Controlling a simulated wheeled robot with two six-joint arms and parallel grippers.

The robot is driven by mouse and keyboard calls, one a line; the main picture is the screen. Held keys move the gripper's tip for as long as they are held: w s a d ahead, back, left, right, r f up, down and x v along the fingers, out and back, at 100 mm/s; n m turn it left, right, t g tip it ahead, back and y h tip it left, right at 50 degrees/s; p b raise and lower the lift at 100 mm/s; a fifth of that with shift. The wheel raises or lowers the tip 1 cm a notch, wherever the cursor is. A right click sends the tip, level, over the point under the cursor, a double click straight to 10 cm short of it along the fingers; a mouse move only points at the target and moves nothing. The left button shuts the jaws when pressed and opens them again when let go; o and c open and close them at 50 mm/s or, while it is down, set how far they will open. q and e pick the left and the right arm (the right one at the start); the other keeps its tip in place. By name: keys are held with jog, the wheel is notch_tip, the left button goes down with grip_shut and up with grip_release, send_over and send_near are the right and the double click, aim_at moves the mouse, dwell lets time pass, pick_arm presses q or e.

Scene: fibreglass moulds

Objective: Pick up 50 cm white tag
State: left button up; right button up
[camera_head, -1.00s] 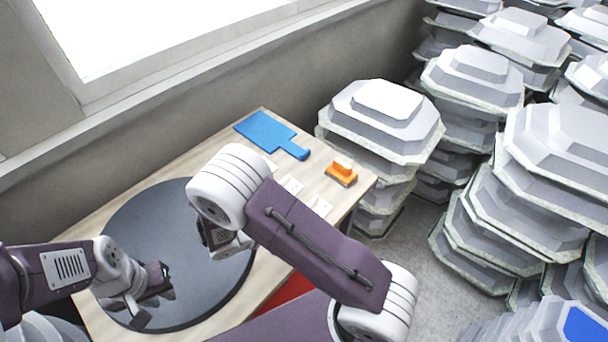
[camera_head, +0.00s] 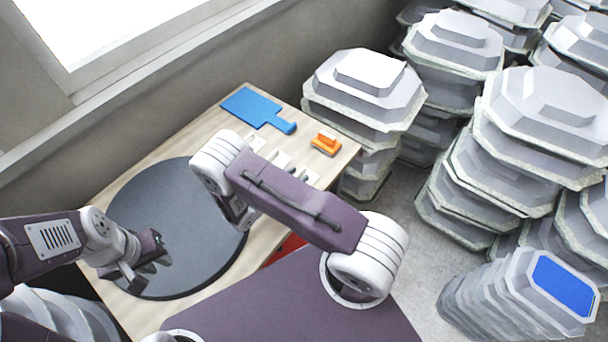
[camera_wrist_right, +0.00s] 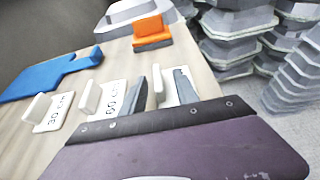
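Three white tags with upright grips lie in a row on the wooden table. In the right wrist view the left tag (camera_wrist_right: 49,111) reads 30 cm. The middle tag (camera_wrist_right: 109,99) has a label that looks like 50 or 60 cm; I cannot tell which. The right tag (camera_wrist_right: 161,88) is partly hidden, its label not visible. My right gripper (camera_wrist_right: 161,90) is open, its grey fingers in front of the middle and right tags, holding nothing visible. In the head view my right wrist partly covers the tags. My left gripper (camera_head: 148,262) is open and empty above the black disc.
The black round disc (camera_head: 185,215) covers much of the table (camera_head: 190,140). A blue paddle-shaped board (camera_head: 255,108) and an orange-handled block (camera_head: 326,143) lie beyond the tags. Stacks of grey moulds (camera_head: 365,95) stand close to the table's right. A wall and window are behind it.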

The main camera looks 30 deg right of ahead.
jog(key=shift+w+d+f, duration=0.1)
jog(key=shift+d+f, duration=0.05)
jog(key=shift+d, duration=0.1)
jog(key=shift+w, duration=0.1)
jog(key=shift+w+a+f, duration=0.1)
jog(key=shift+c, duration=0.9)
jog(key=shift+a, duration=0.15)
grip_shut()
jog(key=shift+r, duration=0.2)
